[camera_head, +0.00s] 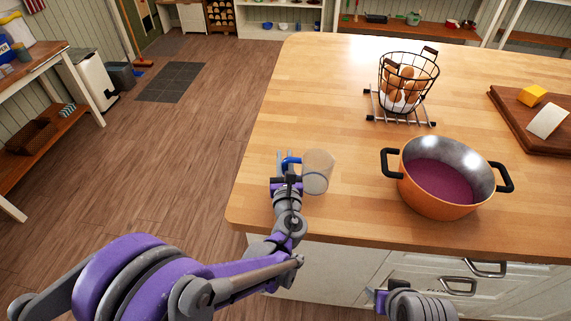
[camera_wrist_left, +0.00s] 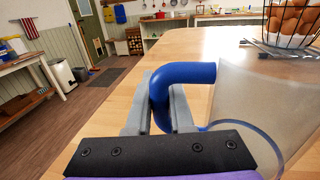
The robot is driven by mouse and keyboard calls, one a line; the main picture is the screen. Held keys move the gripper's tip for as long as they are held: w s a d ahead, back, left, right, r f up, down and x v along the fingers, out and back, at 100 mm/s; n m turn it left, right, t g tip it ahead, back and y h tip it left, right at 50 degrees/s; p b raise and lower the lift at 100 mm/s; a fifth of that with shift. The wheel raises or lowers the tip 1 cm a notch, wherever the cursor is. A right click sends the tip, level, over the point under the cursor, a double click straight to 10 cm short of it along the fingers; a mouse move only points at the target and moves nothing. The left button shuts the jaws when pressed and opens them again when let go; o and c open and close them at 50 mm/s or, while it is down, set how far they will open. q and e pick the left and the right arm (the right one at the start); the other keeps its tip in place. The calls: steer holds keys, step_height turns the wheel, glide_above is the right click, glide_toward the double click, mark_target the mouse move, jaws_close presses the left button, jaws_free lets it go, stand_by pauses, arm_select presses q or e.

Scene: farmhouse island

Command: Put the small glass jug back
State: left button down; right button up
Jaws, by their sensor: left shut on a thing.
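The small glass jug (camera_head: 318,172) is clear, with a blue handle (camera_head: 291,161) on its left side. It is over the near left part of the wooden island top; I cannot tell whether its base touches the wood. My left gripper (camera_head: 287,178) is shut on the blue handle. In the left wrist view the handle (camera_wrist_left: 185,73) runs between the fingers, and the jug's clear wall (camera_wrist_left: 265,105) fills the right side. Part of my right arm shows at the bottom edge of the head view, but its fingers cannot be made out.
An orange pot (camera_head: 433,200) with purple contents stands right of the jug on the island top (camera_head: 330,90). Behind it, a wire basket (camera_head: 407,82) of eggs sits on a metal rack (camera_head: 379,115). A cutting board (camera_head: 510,106) lies far right. Bare wood surrounds the jug.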

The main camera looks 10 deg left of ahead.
arm_select(q)
steer(key=shift+f, duration=0.85)
steer(key=shift+f, duration=0.25)
steer(key=c, duration=0.8)
jaws_free()
steer(key=shift+r, duration=0.15)
steer(key=shift+s+r, duration=0.1)
steer(key=shift+r, duration=0.1)
steer(key=s, duration=0.4)
steer(key=s+d+b, duration=0.1)
steer(key=s, duration=0.2)
steer(key=s+d+b, duration=0.1)
steer(key=s, duration=0.3)
steer(key=shift+s+d+f, duration=0.1)
steer(key=shift+s+d, duration=0.05)
steer(key=shift+s, duration=0.2)
